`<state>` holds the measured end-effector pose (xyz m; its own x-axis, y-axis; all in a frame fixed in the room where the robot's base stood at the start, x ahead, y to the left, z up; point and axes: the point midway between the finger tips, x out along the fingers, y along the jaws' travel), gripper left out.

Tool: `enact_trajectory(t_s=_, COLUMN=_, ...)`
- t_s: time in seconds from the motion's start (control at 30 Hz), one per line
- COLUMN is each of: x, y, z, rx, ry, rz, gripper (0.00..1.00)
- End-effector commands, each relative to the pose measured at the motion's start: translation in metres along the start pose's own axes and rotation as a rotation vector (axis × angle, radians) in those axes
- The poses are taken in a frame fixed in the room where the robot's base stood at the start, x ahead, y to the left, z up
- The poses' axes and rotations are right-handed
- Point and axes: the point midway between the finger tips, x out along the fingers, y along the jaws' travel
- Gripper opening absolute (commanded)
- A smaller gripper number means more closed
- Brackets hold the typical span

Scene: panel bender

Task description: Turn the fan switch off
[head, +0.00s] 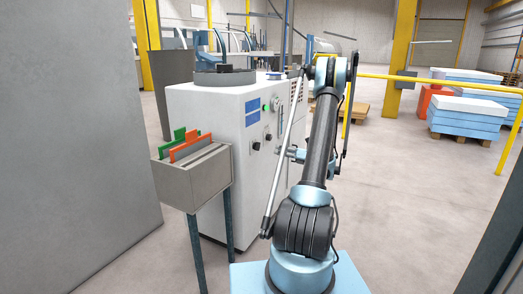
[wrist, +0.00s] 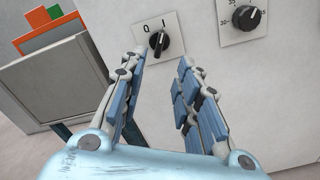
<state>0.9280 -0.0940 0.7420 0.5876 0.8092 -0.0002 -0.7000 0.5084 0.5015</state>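The fan switch (wrist: 159,41) is a black rotary knob on a white plate marked 0 and I, on the front of a white cabinet. Its handle stands near upright in the wrist view, leaning slightly toward the I; the exact setting is hard to tell. In the head view it appears as a small dark knob (head: 256,146). My gripper (wrist: 168,68) is open and empty, its two blue-padded fingers spread below the switch in the wrist view. The switch shows between and beyond the fingertips, with no clear contact. In the head view my gripper (head: 283,152) is small beside the cabinet front.
A numbered black dial (wrist: 246,18) sits right of the switch. The white cabinet (head: 215,120) also carries a green light and blue labels. A grey bin (head: 205,180) with green and orange sheets stands at its left. A yellow rail (head: 440,82) runs behind on the right.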

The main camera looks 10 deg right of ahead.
Motion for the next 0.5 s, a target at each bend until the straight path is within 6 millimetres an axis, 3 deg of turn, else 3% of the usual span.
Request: enact_trajectory(t_s=0.5, x=0.091, y=0.001, z=-0.001, rx=-0.001, ry=0.002, rz=0.002, gripper=0.3)
